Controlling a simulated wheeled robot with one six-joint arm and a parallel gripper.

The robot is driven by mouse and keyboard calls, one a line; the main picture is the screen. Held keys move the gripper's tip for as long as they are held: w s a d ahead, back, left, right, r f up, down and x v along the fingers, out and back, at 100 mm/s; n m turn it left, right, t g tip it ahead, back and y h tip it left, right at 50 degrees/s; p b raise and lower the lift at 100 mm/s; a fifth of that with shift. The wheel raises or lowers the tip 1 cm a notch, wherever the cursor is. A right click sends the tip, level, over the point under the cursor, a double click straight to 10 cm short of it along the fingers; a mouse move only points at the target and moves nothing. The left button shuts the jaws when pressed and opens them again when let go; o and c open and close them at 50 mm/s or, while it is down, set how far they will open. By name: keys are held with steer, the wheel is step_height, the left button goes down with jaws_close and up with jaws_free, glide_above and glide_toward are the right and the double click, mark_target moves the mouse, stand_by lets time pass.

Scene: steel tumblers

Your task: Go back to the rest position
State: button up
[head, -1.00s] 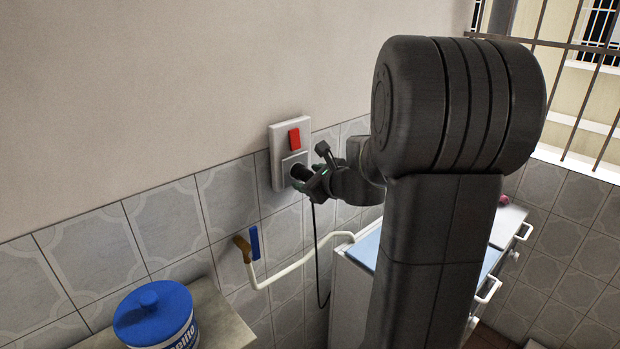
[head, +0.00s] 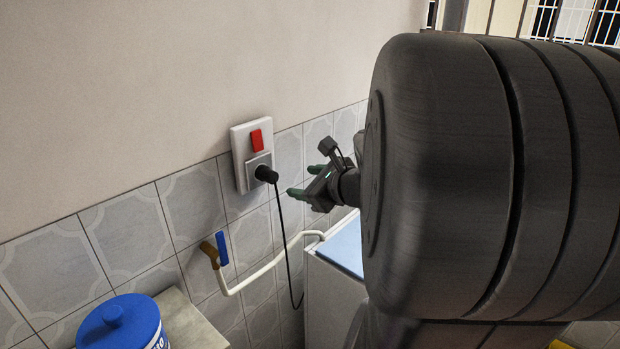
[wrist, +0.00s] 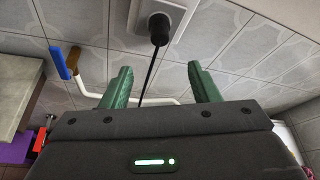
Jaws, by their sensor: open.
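My gripper (head: 300,182) is open and empty, in front of the tiled wall and to the right of the wall socket. In the wrist view its two green fingers (wrist: 161,86) stand wide apart. A black plug (head: 266,174) sits in the white socket plate (head: 240,175), below a red switch (head: 257,140). The plug also shows in the wrist view (wrist: 160,30), beyond the fingertips and apart from them. Its black cord (head: 284,235) hangs down the wall. My arm hides much of the right side of the head view.
A white pipe (head: 262,273) with a blue-handled valve (head: 221,248) runs along the wall below the socket. A white appliance with a blue top (head: 338,254) stands below my gripper. A blue-lidded tub (head: 120,322) sits on a ledge (head: 190,325) at lower left.

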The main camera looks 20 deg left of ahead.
mark_target(275, 179)
stand_by(0.4)
steer(key=x, duration=1.3)
steer(key=shift+w+a, duration=0.1)
steer(key=v, duration=1.3)
steer(key=x, duration=1.2)
steer(key=shift+w+a+f, duration=0.15)
steer(key=shift+a, duration=0.15)
steer(key=shift+w+f, duration=0.15)
steer(key=shift+s+d, duration=0.35)
steer(key=shift+d, duration=0.45)
steer(key=shift+s+d, duration=0.35)
steer(key=shift+d, duration=0.5)
